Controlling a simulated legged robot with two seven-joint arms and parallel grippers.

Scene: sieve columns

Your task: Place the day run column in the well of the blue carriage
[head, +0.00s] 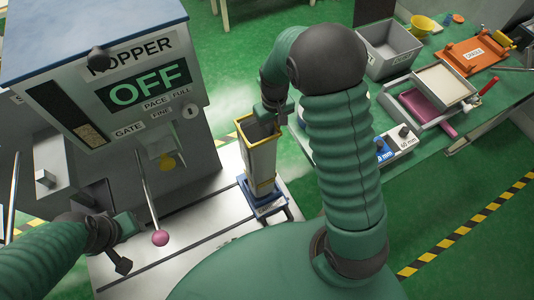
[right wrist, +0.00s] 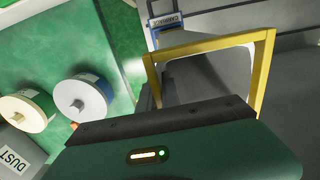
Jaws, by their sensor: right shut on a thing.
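A tall grey column with yellow edges (head: 259,158) stands roughly upright over the blue carriage (head: 264,203) in the head view. Its lower end meets the carriage, but I cannot tell whether it is seated in the well. No readable label shows on it. My right gripper (head: 272,112) is shut on the column's upper rim. In the right wrist view the yellow rim (right wrist: 262,75) and open mouth lie just past the gripper, with the carriage (right wrist: 166,25) behind. My left gripper (head: 128,226) is near a lever with a pink knob (head: 160,238); its jaws are unclear.
The hopper (head: 110,60), marked OFF, stands at the left with its spout (head: 167,160) left of the column. A green table (head: 440,145) at the right holds a grey bin (head: 389,48), trays and labelled blocks (head: 395,146). The pale deck before the carriage is mostly clear.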

